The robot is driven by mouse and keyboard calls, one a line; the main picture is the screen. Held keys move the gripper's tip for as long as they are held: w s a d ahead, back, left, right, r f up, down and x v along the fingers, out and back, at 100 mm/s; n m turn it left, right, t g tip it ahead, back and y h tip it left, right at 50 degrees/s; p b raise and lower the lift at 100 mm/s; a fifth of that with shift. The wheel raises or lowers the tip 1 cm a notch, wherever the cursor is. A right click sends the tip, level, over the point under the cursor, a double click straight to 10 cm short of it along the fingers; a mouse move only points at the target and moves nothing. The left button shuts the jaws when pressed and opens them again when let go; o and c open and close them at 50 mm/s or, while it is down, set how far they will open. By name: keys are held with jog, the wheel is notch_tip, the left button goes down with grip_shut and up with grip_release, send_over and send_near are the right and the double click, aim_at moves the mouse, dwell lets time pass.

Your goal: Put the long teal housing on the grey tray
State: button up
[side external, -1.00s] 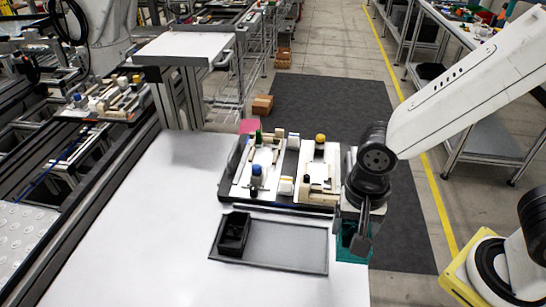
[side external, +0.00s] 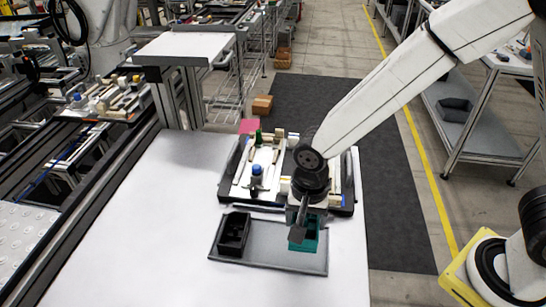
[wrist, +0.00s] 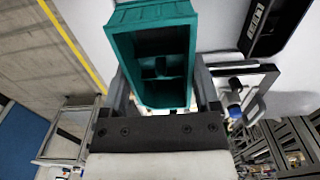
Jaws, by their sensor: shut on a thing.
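The long teal housing (side external: 305,236) is an open box with inner dividers. My gripper (side external: 302,222) is shut on it. In the wrist view, the two fingers (wrist: 160,92) flank the teal housing (wrist: 152,42) on both sides. In the side view it is over the right part of the grey tray (side external: 266,244); I cannot tell whether it touches the tray floor.
A black open bin (side external: 234,234) stands on the left end of the tray. Behind the tray is a dark pallet fixture (side external: 232,180) with white plates, a blue-capped part (side external: 257,173) and pegs. The white table (side external: 140,235) is clear at left.

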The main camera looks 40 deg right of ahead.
send_over(284, 245)
jog(key=shift+s+d+f, duration=0.1)
jog(key=shift+f, duration=2.4)
jog(key=shift+f, duration=0.1)
jog(key=shift+f, duration=0.25)
jog(key=shift+w+f, duration=0.2)
jog(key=shift+f, duration=1.3)
jog(key=shift+f, duration=0.15)
jog(key=o, duration=1.2)
jog(key=shift+r, duration=6.15)
